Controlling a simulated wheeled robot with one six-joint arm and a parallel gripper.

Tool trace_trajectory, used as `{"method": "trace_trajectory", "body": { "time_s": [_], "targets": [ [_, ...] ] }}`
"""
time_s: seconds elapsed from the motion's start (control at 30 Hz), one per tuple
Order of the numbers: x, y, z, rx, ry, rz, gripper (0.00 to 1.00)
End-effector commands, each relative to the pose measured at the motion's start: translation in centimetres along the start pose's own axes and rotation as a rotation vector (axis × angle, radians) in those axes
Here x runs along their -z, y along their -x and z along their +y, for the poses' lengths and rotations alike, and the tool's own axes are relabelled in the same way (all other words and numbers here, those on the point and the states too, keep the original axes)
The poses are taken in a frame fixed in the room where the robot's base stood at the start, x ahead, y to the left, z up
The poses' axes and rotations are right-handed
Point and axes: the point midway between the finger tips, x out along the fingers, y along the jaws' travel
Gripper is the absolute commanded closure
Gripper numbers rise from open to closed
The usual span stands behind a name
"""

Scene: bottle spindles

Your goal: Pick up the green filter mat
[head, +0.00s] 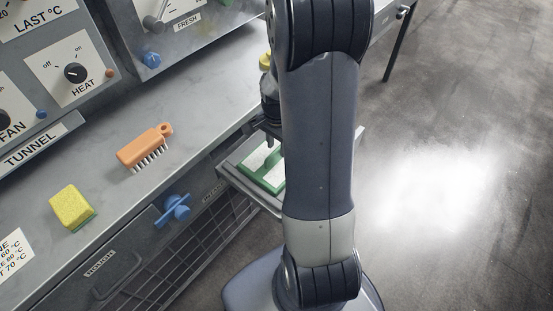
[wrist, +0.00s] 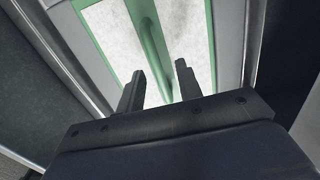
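The green filter mat (head: 272,184) has a green frame with pale panels and lies in an open grey drawer (head: 235,177). My arm hides its right part in the head view. In the wrist view the mat's green middle bar (wrist: 148,38) runs between pale panels. My gripper (wrist: 160,83) is over the mat, its two dark fingers apart with the bar showing beyond and between them. The gap is empty as far as I see. I cannot tell how high the fingertips are above the mat.
On the grey counter (head: 110,206) lie an orange brush (head: 144,148) and a yellow sponge (head: 72,206). A blue knob (head: 173,209) sticks out of the front beside the drawer. Control panels stand behind the counter. The floor (head: 440,200) at right is clear.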

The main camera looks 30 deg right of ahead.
Motion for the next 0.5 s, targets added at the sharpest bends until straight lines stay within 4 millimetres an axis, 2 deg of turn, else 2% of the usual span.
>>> {"method": "trace_trajectory", "body": {
  "time_s": [0.03, 0.2, 0.43, 0.5],
  "targets": [
    [-0.1, -1.1, 0.0, -0.003, 0.0, -0.002, 0.66],
    [-0.1, -2.5, 0.0, -0.001, 0.0, -0.001, 0.66],
    [-0.1, -2.5, 0.0, 0.0, 0.0, 0.0, 0.66],
    [-0.1, -2.5, 0.0, 0.0, 0.0, 0.0, 0.71]
  ]
}}
